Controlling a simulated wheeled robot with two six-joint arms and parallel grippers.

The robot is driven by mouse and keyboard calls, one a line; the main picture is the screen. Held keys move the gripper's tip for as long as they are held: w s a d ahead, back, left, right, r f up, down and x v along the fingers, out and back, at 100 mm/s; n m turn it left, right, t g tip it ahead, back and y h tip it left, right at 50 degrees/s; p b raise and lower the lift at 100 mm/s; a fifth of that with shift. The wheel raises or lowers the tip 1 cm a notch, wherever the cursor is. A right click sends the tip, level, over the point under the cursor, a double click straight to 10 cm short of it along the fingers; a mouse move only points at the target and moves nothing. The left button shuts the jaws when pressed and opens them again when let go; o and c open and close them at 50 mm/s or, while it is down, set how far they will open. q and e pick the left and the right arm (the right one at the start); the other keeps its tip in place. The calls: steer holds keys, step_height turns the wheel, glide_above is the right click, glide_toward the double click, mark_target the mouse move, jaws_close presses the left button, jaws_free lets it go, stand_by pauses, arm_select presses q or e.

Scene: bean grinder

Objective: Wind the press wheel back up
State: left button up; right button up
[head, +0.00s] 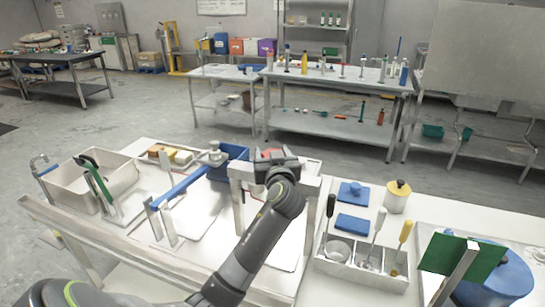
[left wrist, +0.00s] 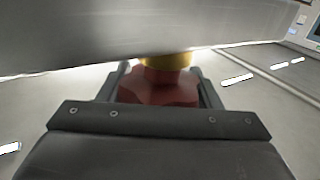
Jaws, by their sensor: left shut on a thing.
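The press wheel is red and shows as a small red patch (head: 270,153) in the head view, mostly hidden by my left gripper. In the left wrist view the red wheel (left wrist: 158,88) sits between the two dark fingers, with a yellow part (left wrist: 167,61) just beyond it. My left gripper (head: 276,163) is shut on the wheel. A grey metal frame (head: 240,172) stands beside the gripper, and a broad grey metal part (left wrist: 130,35) crosses the top of the left wrist view. My right gripper is not in view.
A blue bar (head: 187,187) and a blue bin (head: 232,158) lie left of the gripper. A white sink-like tub (head: 118,180) is farther left. A compartment tray (head: 350,262) with upright tools and a green panel (head: 447,254) stand on the right.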

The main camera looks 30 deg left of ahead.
arm_select(q)
steer(key=o, duration=1)
steer(key=shift+f, duration=0.1)
